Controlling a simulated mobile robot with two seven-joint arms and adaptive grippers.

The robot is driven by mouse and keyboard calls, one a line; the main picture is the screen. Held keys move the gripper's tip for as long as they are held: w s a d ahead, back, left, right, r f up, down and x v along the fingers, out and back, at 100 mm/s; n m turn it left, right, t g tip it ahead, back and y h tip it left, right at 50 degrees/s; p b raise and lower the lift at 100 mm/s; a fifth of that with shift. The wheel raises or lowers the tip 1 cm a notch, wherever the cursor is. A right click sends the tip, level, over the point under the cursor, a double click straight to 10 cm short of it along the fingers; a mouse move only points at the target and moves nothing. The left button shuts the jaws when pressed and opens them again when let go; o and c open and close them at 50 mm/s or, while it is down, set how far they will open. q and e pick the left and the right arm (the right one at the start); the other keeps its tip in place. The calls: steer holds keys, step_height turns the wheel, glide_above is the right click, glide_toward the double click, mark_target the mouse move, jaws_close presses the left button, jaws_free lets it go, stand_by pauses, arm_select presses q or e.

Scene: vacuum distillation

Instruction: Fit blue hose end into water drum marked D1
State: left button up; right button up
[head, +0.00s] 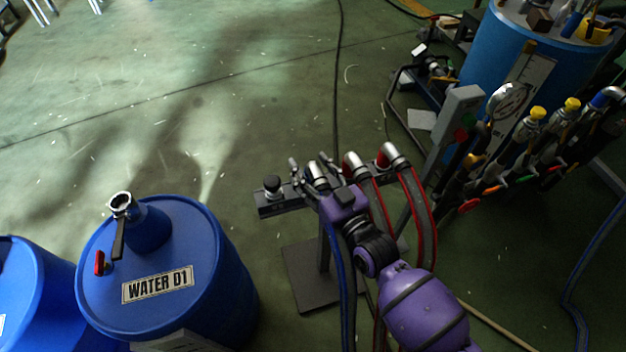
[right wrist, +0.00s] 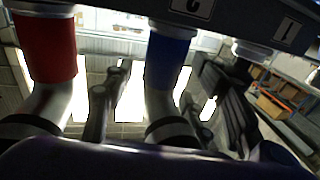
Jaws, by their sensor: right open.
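The blue water drum (head: 205,255), labelled WATER D1, stands at the lower left of the head view. Its top has a raised neck with a metal-rimmed open port (head: 121,200), a black lever and a red handle. The blue hose (head: 336,262) hangs from the hose rack, and its metal end (head: 316,176) is at the rack bar. My right gripper (head: 308,164) is open around that end. In the right wrist view the blue-banded hose end (right wrist: 168,62) lies between my two open fingers (right wrist: 163,105). My left gripper is not in view.
Two red hoses (head: 420,215) with metal elbow ends hang right beside my right gripper. Another blue drum (head: 30,290) stands at far left. Valves and a larger blue drum (head: 500,55) are at right.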

jaws_close()
stand_by(0.4)
